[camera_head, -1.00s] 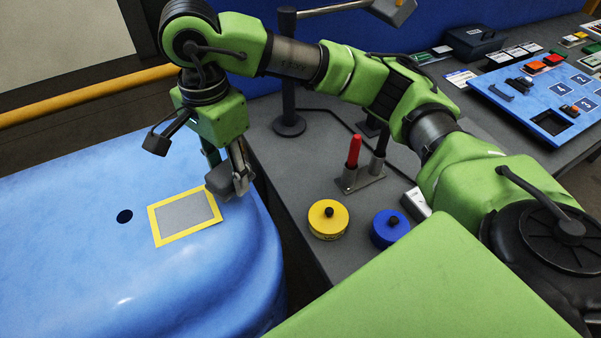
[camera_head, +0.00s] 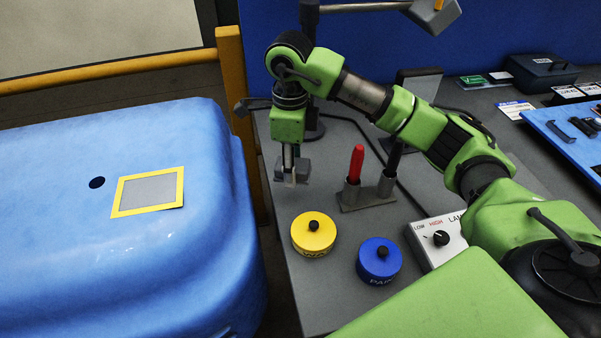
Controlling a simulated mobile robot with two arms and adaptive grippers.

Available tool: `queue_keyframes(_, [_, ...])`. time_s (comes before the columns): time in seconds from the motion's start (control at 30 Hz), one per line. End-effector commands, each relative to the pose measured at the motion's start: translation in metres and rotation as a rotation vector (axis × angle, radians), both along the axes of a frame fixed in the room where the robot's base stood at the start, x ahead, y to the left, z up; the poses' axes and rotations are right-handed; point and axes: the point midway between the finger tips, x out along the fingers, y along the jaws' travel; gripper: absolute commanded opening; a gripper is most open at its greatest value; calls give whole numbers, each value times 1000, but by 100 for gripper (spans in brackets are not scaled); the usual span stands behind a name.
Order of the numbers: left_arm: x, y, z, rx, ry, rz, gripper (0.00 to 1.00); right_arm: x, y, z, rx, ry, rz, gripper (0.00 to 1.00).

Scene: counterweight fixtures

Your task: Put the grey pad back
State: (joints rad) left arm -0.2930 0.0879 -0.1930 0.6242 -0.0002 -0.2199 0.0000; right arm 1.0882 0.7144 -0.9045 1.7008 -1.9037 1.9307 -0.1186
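The grey pad (camera_head: 304,168) is a small grey block at the lower end of my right gripper (camera_head: 290,178). The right arm comes in from the right. Its gripper points down and looks shut on the pad, with light metal fingers against it. The pad is over the far left part of the grey bench (camera_head: 291,275); its exact height above the bench is hard to tell. The yellow-framed grey patch (camera_head: 150,189) lies flat on the blue body panel (camera_head: 60,240) at the left. My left gripper is not in view.
A holder (camera_head: 365,196) with a red pen (camera_head: 355,165) and a dark one stands right of the pad. A yellow tin (camera_head: 313,235) and blue tin (camera_head: 379,262) stand nearer. A lamp control box (camera_head: 438,240) and yellow post (camera_head: 237,120) are close by.

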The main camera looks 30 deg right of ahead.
Motion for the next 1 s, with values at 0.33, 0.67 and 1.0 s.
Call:
queue_keyframes(0.33, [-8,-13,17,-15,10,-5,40,30,-30,-48,0,1,1,17])
queue_keyframes(0.67, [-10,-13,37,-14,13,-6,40,35,-38,-83,1,4,2,17])
queue_keyframes(1.0, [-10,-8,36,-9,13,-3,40,36,-38,-92,0,0,3,17])
